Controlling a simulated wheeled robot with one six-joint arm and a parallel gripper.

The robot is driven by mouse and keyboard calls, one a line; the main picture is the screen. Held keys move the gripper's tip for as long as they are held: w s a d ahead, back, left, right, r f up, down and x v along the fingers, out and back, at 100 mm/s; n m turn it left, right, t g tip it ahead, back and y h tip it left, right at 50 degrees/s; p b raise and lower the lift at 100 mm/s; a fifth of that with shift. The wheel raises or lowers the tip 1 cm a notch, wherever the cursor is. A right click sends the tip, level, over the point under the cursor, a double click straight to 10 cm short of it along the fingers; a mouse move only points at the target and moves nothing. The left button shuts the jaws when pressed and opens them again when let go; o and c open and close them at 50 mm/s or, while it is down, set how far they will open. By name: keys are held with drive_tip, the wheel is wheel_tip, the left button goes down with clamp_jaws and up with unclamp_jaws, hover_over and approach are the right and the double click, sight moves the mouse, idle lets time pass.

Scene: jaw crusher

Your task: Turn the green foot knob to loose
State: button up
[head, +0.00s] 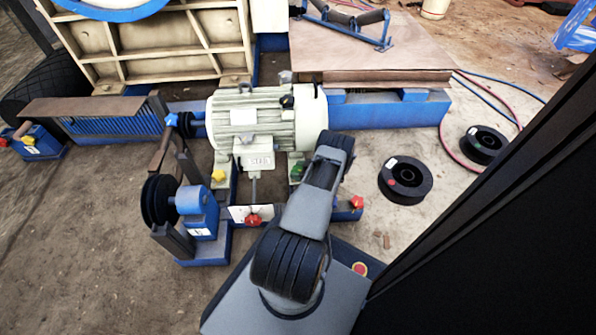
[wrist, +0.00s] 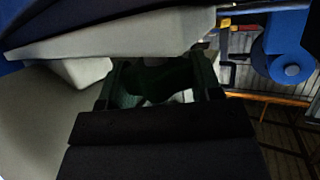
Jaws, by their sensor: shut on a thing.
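The green foot knob (head: 297,172) shows as a small green patch at the foot of the cream electric motor (head: 265,118), mostly hidden by my arm in the head view. In the wrist view the knob (wrist: 150,82) is a dark green lobed shape in shadow. My gripper (wrist: 160,86) has a finger on each side of it and is shut on it. My arm hides the gripper in the head view. I cannot read the knob's turn angle or any loose marking.
A yellow knob (head: 218,175) is at the motor's left foot. Red knobs (head: 253,220) sit on the front rail, one right of my arm. A belt tensioner with a black pulley (head: 160,201) stands left. Black discs (head: 405,180) and hoses lie on the right floor.

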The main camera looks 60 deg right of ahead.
drive_tip(key=shift+w, duration=0.1)
drive_tip(key=o, duration=0.9)
drive_tip(key=shift+r, duration=0.1)
drive_tip(key=p+v, duration=0.4)
drive_tip(key=v, duration=1)
drive_tip(key=shift+a, duration=0.1)
